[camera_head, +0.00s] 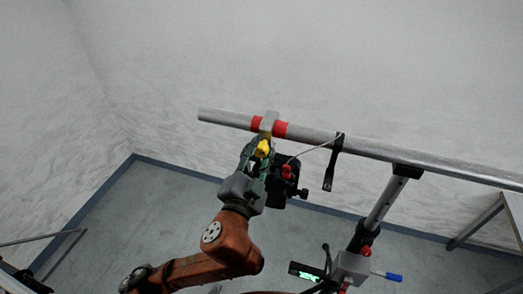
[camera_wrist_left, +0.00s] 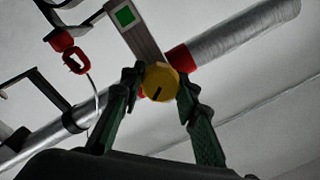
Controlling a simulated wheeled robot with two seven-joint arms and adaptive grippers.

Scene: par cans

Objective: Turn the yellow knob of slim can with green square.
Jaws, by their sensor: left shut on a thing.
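The slim can hangs from a grey pipe (camera_head: 390,165) between two red bands. Its yellow knob (camera_head: 263,148) shows in the head view and, close up, in the left wrist view (camera_wrist_left: 160,82). A green square (camera_wrist_left: 125,16) with a pale border marks the grey clamp strap (camera_wrist_left: 138,38) above the knob. My left gripper (camera_head: 258,150) comes from below, its green-black fingers on both sides of the knob, shut on it. The knob has a dark slot on its face. The can's black body (camera_head: 283,180) is partly hidden behind my gripper. My right gripper is not in view.
A red clip (camera_wrist_left: 76,60) and a thin cable hang beside the can. A black bracket (camera_head: 331,170) hangs from the pipe to the right. A stand (camera_head: 385,205) with red knobs and a blue handle (camera_head: 393,277) supports the pipe.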

